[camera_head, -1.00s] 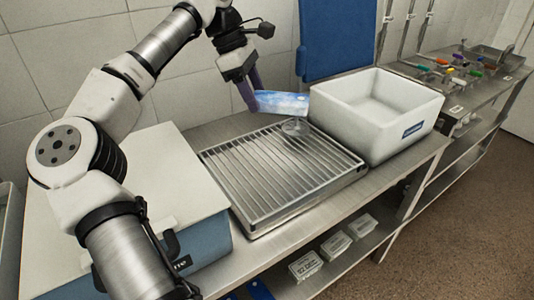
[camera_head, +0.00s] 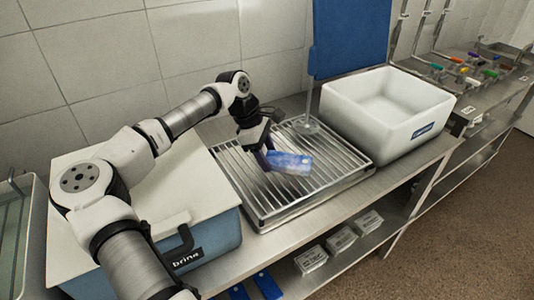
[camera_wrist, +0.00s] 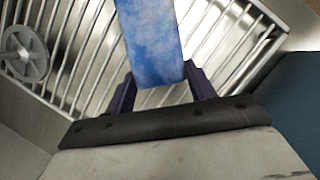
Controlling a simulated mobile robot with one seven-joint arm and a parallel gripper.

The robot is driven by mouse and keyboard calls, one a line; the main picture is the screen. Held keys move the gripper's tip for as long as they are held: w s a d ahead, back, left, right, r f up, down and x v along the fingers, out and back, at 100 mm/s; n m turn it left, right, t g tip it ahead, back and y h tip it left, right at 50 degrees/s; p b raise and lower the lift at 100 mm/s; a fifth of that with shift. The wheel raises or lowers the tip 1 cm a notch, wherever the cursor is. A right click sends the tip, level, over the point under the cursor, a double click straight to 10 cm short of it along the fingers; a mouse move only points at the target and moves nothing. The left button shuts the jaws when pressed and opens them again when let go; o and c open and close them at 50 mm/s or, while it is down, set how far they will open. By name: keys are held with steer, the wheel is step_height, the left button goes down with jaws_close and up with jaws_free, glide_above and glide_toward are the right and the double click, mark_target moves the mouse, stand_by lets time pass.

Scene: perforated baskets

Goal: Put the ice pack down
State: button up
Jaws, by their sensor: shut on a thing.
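The ice pack (camera_head: 291,163) is a flat blue and white slab. It is over the slatted metal rack (camera_head: 335,181) in the head view. My gripper (camera_head: 269,158) is shut on one end of it, with dark purple fingers on both sides. In the wrist view the ice pack (camera_wrist: 150,40) extends away between the fingers (camera_wrist: 162,92), with the rack's bars (camera_wrist: 235,60) behind it. I cannot tell whether the pack touches the bars.
A white open bin (camera_head: 385,112) stands right of the rack. A blue box with a pale lid (camera_head: 205,236) stands at its left. A round metal base with a post (camera_head: 309,124) is at the rack's back edge. Small boxes (camera_head: 341,239) lie on the lower shelf.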

steer(key=shift+f, duration=0.4)
steer(key=shift+f, duration=0.2)
steer(key=o, duration=1.1)
steer(key=shift+r, duration=0.1)
steer(key=b+v, duration=0.3)
steer(key=v, duration=0.9)
steer(key=shift+d+r, duration=0.1)
steer(key=shift+r, duration=0.1)
